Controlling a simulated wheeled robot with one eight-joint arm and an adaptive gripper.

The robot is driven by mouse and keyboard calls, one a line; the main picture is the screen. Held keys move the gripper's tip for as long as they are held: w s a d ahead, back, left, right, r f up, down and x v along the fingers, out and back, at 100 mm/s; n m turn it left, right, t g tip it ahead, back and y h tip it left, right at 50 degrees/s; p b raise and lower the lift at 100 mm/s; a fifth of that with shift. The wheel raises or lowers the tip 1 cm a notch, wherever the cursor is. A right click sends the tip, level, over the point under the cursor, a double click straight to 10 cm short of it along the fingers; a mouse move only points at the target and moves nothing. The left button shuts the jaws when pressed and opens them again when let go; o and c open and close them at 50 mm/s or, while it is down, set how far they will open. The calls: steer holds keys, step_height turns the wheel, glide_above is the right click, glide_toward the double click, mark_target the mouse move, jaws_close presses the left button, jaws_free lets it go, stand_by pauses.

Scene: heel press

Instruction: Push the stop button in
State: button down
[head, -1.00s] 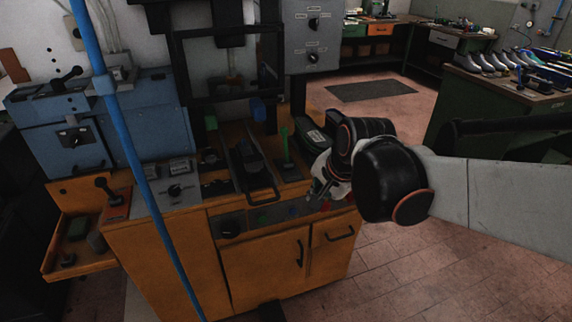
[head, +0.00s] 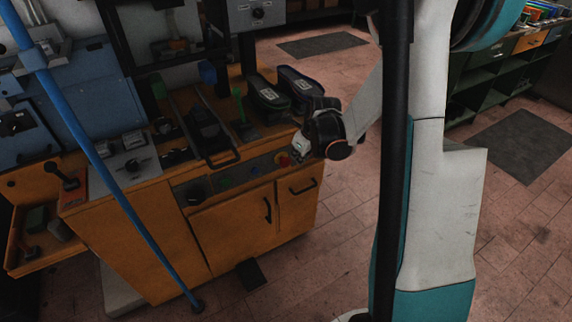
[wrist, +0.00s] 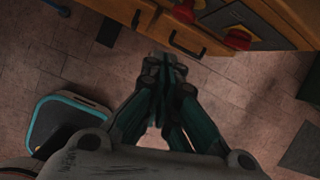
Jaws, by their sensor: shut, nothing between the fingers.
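The orange cabinet (head: 150,215) has a grey control strip (head: 240,174) along its upper front. A red button (head: 283,159) sits near the strip's right end in the head view. In the wrist view, a red mushroom button with yellow around its base (wrist: 238,38) stands right of and above the fingertips. A second red knob (wrist: 183,12) is at the top edge; I cannot tell which is the stop button. My gripper (wrist: 165,60) is shut and empty, its tips beside a dark drawer handle (wrist: 187,42). In the head view, my gripper (head: 299,150) is close by the red button; contact is not visible.
A blue pole (head: 110,180) crosses in front of the cabinet at left. A pair of dark shoes (head: 285,92) stands on the worktop behind my gripper. A lever with a green handle (head: 240,108) rises beside them. Tiled floor (head: 340,230) is open to the right.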

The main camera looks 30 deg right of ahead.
mark_target(284, 161)
steer(key=shift+w+d+f+m, duration=0.1)
steer(key=shift+d+f+m, duration=0.35)
steer(key=shift+f+m, duration=0.4)
steer(key=shift+d+f+m, duration=0.45)
steer(key=shift+f+m, duration=0.2)
steer(key=shift+f, duration=0.25)
steer(key=w+f+b, duration=0.5)
steer(key=w+f, duration=0.2)
steer(key=f, duration=0.2)
steer(key=shift+w+a, duration=0.15)
steer(key=shift+w, duration=0.25)
steer(key=shift+f, duration=0.1)
